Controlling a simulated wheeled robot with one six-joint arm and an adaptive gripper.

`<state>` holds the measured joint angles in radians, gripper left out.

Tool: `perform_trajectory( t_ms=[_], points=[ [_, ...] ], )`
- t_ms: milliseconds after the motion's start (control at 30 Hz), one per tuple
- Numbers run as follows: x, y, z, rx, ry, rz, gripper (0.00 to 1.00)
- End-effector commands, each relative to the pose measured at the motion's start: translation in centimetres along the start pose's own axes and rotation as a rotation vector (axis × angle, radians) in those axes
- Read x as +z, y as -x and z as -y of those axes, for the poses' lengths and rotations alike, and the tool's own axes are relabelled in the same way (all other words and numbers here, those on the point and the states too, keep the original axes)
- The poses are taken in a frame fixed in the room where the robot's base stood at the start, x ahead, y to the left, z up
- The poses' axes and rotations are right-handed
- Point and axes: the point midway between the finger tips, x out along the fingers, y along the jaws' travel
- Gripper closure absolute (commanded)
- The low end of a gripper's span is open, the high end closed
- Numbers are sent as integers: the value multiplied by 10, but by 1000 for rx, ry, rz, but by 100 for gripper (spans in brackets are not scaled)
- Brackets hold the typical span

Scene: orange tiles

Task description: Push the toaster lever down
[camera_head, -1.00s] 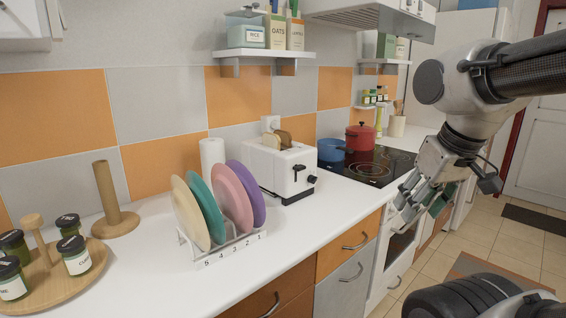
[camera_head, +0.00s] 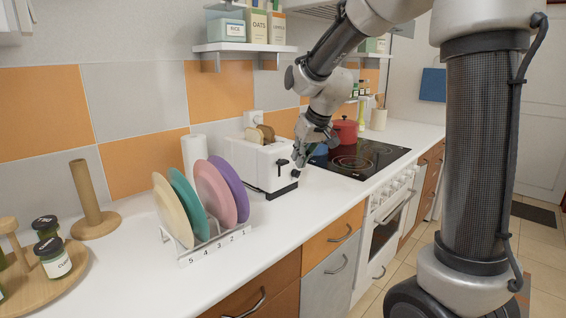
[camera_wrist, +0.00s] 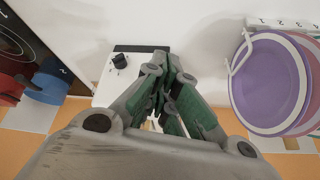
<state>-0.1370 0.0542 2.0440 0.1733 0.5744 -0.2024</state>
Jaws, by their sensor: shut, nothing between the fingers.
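The white toaster (camera_head: 255,158) stands on the counter with bread slices (camera_head: 262,133) showing in its top slots. Its black lever (camera_head: 282,167) is on the end face, with a dark knob (camera_head: 296,174) beside it. My gripper (camera_head: 298,160) is shut and empty, right at the toaster's lever end; I cannot tell whether it touches. In the wrist view my gripper (camera_wrist: 173,58) covers part of the toaster (camera_wrist: 107,88). The knob (camera_wrist: 119,61) shows left of the fingers there, and the lever is hidden behind them.
A rack (camera_head: 215,247) of coloured plates stands left of the toaster. A blue pot (camera_head: 319,151) and a red pot (camera_head: 345,130) sit on the black hob (camera_head: 365,158) to the right. The counter front (camera_head: 285,208) is clear.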

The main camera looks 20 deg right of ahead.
Motion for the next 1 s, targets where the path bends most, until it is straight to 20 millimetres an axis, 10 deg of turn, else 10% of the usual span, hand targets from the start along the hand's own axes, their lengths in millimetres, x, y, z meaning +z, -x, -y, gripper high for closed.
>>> perform_trajectory(
  t_ms=[267, 1000],
  points=[
    [-51, 12, -3, 16, 56, -161, 100],
    [-57, -22, -4, 20, 76, -165, 100]
  ],
)
